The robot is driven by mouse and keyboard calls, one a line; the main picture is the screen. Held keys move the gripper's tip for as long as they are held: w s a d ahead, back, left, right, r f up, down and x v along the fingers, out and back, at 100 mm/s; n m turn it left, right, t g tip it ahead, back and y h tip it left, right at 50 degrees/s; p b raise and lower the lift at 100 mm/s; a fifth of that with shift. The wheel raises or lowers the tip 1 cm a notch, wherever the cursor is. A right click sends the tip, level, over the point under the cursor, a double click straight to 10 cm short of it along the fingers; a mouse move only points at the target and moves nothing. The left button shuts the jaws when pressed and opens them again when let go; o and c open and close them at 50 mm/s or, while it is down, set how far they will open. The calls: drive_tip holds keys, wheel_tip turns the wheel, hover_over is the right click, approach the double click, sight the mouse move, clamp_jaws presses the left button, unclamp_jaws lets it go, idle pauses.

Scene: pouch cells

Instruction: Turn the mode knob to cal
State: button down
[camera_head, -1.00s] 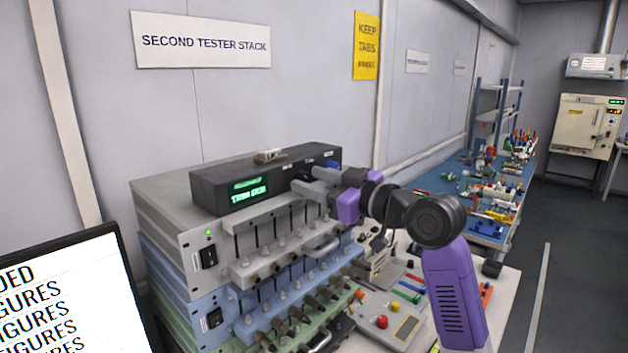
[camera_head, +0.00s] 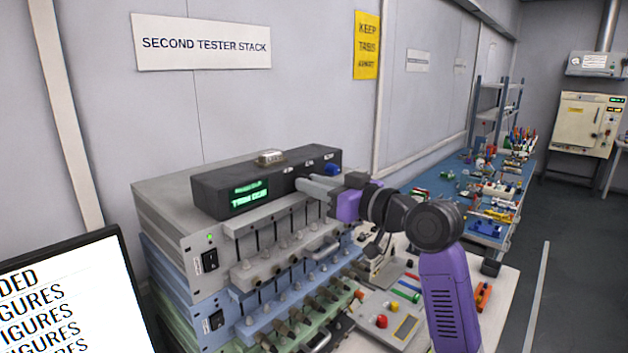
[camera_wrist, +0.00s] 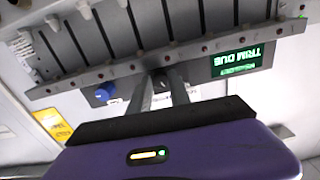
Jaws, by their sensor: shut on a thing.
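The black control box (camera_head: 225,190) sits on top of the tester stack. A green display (camera_head: 250,195) on its front reads "TRIM DUE" on the lower line; its upper line is too blurred to read. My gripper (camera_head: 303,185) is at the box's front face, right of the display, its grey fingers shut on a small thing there. That thing is hidden by the fingers; from its place it looks like the mode knob, but I cannot read its pointer. In the wrist view my gripper (camera_wrist: 163,78) reaches the box face between the display (camera_wrist: 242,62) and a blue knob (camera_wrist: 105,92).
The blue knob shows in the head view (camera_head: 332,168), just above my fingers. A small metallic object (camera_head: 270,158) lies on the box. Rows of cell clamps (camera_head: 290,255) project below. A monitor (camera_head: 75,300) stands at front left.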

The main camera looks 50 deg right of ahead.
drive_tip(key=shift+m+p, duration=1.2)
drive_tip(key=shift+m, duration=0.9)
drive_tip(key=c, duration=1.2)
unclamp_jaws()
drive_tip(key=s+b, duration=0.2)
drive_tip(key=s, duration=0.6)
drive_tip(key=shift+d, duration=0.15)
